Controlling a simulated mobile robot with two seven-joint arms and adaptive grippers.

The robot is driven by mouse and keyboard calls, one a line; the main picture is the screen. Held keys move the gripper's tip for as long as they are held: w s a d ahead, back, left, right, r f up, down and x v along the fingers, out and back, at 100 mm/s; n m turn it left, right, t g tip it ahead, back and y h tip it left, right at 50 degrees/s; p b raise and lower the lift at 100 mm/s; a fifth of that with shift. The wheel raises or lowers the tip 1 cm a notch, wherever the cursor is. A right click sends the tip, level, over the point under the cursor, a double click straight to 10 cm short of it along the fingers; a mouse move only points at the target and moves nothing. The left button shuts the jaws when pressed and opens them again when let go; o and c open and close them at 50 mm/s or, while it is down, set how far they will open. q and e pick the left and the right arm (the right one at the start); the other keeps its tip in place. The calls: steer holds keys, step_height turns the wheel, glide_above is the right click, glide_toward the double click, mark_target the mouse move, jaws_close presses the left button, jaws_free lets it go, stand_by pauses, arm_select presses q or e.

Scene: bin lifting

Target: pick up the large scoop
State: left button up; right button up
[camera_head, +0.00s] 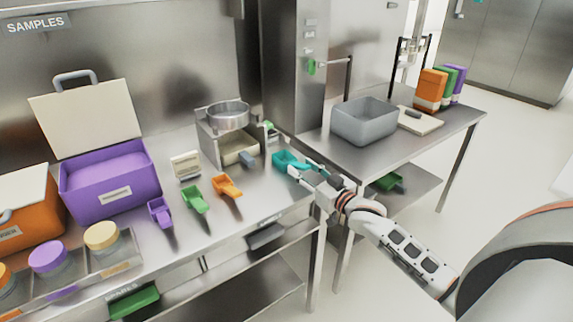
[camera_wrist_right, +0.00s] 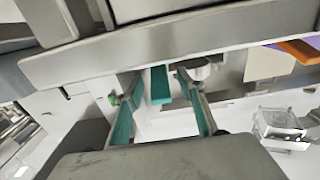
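The teal scoop (camera_head: 287,159), the biggest of the scoops in view, lies at the right end of the steel table. My right gripper (camera_head: 305,169) is at the scoop, reaching in from the right. In the right wrist view the two fingers (camera_wrist_right: 160,92) are apart, and the teal scoop handle (camera_wrist_right: 160,84) shows between their tips with a gap on each side. The gripper looks open and not closed on the handle. My left gripper is in no view.
Orange (camera_head: 228,186), green (camera_head: 196,199) and purple (camera_head: 160,211) scoops lie left of the teal one. A sieve stand (camera_head: 228,117) is behind. A grey bin (camera_head: 364,121) stands on the right table. Purple (camera_head: 112,182) and orange (camera_head: 28,212) bins are at left.

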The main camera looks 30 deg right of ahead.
steer(key=shift+w, duration=0.7)
jaws_close()
steer(key=shift+r, duration=0.5)
step_height(320, 180, up, 19)
steer(key=p, duration=0.3)
steer(key=shift+p, duration=0.35)
